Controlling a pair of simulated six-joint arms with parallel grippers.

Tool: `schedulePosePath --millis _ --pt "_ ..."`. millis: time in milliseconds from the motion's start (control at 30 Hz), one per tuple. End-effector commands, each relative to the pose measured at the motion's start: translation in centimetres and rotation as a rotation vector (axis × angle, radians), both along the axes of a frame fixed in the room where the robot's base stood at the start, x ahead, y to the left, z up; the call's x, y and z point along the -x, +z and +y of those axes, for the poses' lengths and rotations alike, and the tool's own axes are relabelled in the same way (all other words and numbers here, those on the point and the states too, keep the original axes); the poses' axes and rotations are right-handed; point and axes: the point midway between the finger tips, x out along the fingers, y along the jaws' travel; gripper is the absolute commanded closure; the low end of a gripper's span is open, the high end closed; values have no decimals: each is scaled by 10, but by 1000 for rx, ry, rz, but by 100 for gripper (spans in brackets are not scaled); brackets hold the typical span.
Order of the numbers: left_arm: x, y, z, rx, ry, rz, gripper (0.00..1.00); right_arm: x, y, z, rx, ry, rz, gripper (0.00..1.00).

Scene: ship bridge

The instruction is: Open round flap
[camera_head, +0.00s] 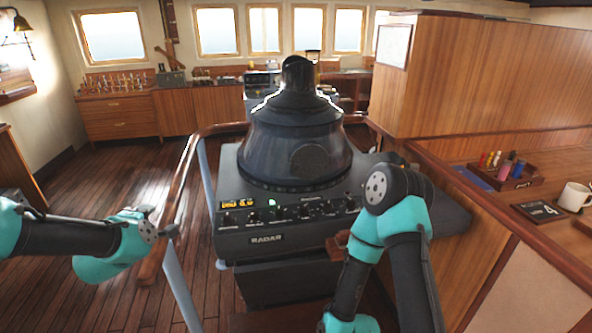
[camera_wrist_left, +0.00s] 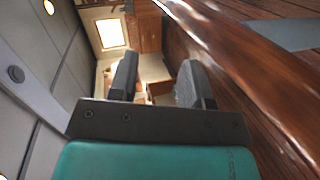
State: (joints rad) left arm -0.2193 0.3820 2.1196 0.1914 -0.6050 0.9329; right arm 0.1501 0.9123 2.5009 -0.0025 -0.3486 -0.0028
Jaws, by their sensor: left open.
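The radar console (camera_head: 290,235) stands in the middle of the head view, with a tall black cone-shaped hood (camera_head: 262,140) on top. A round flap (camera_head: 308,160) shows as a dark disc on the front of the hood and looks shut. My left gripper (camera_head: 168,226) is left of the console, well apart from the flap. In the left wrist view its two fingers (camera_wrist_left: 158,85) are spread with nothing between them. My right arm is bent in front of the console's right side; its gripper is out of view.
A wooden handrail (camera_head: 182,185) on pale posts curves around the console's left side and lies close to my left gripper. At right a wooden counter holds a mug (camera_head: 574,197) and a small tray (camera_head: 518,182). The wooden floor (camera_head: 110,170) at left is clear.

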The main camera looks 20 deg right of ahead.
Motion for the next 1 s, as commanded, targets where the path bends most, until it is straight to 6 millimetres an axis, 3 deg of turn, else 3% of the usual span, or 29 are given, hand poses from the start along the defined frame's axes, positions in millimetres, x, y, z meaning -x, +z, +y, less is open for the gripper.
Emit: schedulePosePath --millis 33,467,800,1000 --pt "-3 2 -21 76 1 2 56 0 0 0 0 0 0 43" --pt "-3 13 -177 817 36 107 56 0 0 0 0 0 0 43" --pt "27 18 -299 1383 31 279 56 0 0 0 0 0 0 43" --pt "47 19 -346 1617 30 377 56 0 0 0 0 0 0 43"
